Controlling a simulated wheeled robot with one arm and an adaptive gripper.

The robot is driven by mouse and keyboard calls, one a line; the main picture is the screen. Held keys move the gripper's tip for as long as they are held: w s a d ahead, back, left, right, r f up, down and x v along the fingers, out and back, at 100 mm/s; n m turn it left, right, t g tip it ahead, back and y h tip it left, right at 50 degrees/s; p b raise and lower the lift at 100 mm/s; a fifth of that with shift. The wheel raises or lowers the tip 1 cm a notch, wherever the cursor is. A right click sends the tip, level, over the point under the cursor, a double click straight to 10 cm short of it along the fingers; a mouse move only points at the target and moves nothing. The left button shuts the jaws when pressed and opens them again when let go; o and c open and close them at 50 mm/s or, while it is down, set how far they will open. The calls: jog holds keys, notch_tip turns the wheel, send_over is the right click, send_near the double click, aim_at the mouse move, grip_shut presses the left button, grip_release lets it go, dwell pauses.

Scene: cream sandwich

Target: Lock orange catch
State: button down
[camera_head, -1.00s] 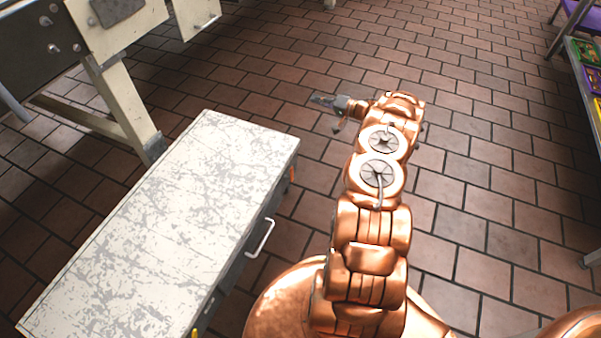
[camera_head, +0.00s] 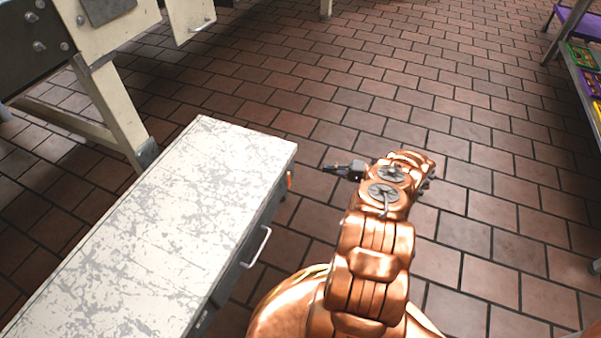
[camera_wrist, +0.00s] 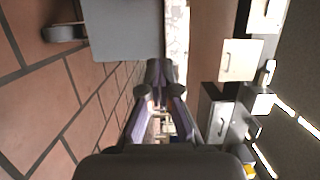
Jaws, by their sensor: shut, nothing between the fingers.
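The orange catch (camera_head: 289,181) is a small upright orange piece near the far right corner of the low cabinet (camera_head: 165,235), on the side with the silver handle. My gripper (camera_head: 328,169) is to the right of the catch, apart from it, with its dark fingers pointing left toward the cabinet. In the wrist view the fingers of my gripper (camera_wrist: 159,72) come together at the tips with nothing between them. A grey face of the cabinet (camera_wrist: 125,30) and its scuffed white top edge are beyond the tips there. I cannot make out the catch in the wrist view.
The silver handle (camera_head: 258,247) sticks out from the cabinet's right side. A cream machine frame (camera_head: 115,110) stands behind the cabinet at left. A shelf with coloured trays (camera_head: 585,62) is at far right. The tiled floor between is clear.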

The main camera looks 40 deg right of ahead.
jog(key=w+a+b, duration=0.5)
jog(key=a, duration=0.5)
jog(key=shift+a, duration=0.25)
dwell(0.3)
jog(key=shift+a+r+p, duration=0.15)
jog(key=shift+r+p, duration=0.05)
jog(key=shift+p, duration=0.35)
